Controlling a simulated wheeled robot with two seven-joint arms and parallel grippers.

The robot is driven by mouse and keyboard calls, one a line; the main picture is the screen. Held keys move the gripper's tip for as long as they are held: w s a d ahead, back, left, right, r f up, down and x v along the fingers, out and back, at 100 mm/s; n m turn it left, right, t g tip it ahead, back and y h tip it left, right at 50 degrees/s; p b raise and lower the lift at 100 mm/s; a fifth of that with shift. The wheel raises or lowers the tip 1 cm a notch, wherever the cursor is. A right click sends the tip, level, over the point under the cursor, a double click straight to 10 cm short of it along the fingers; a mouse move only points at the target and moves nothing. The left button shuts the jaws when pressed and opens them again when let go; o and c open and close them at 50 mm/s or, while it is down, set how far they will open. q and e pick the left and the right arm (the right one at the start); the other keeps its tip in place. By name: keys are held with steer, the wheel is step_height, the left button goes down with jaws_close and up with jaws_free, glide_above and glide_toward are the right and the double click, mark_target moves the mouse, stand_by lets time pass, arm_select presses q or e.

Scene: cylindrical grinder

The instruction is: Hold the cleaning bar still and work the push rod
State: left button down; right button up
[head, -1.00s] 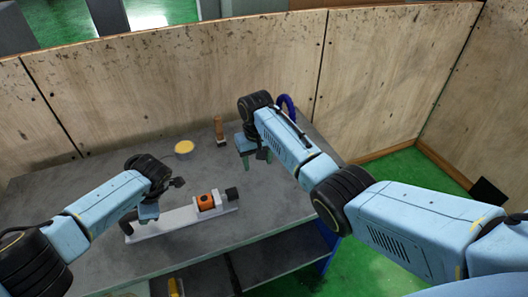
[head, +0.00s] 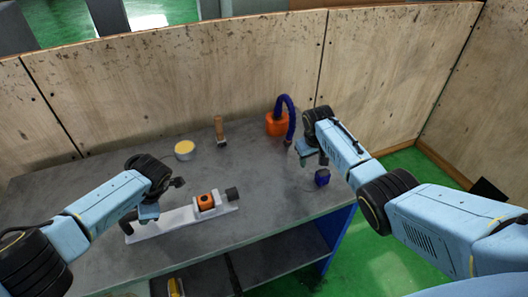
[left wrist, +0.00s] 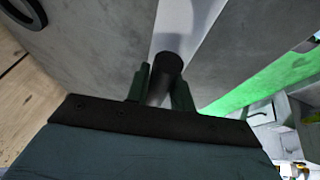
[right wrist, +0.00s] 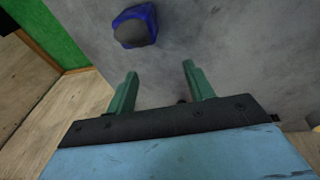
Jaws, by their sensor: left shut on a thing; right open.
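The cleaning bar (head: 170,224) is a long pale bar lying on the grey table. An orange part in a white block (head: 206,202) sits toward its right end, with a black knob (head: 232,194) at the tip. I cannot tell which part is the push rod. My left gripper (head: 142,213) is shut on the black handle at the bar's left end; the left wrist view shows the dark round handle (left wrist: 166,78) between the fingers. My right gripper (head: 314,160) is open and empty above the table's right side, clear of the bar. The right wrist view shows its spread fingers (right wrist: 160,72).
A small blue object (head: 322,177) stands close to my right gripper. Behind are an orange container with a blue hose (head: 278,124), a brush (head: 220,131) and a yellow-topped tin (head: 184,149). Wooden walls (head: 240,70) close off the back. The table between bar and container is clear.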

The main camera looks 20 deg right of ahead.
steer(key=shift+s+d+f, duration=0.1)
steer(key=shift+s+d, duration=0.05)
steer(key=shift+d, duration=0.6)
steer(key=shift+s+d+f, duration=0.1)
steer(key=shift+d, duration=0.65)
arm_select(q)
steer(key=c, duration=1.1)
jaws_free()
steer(key=shift+r, duration=0.1)
steer(key=v, duration=1.2)
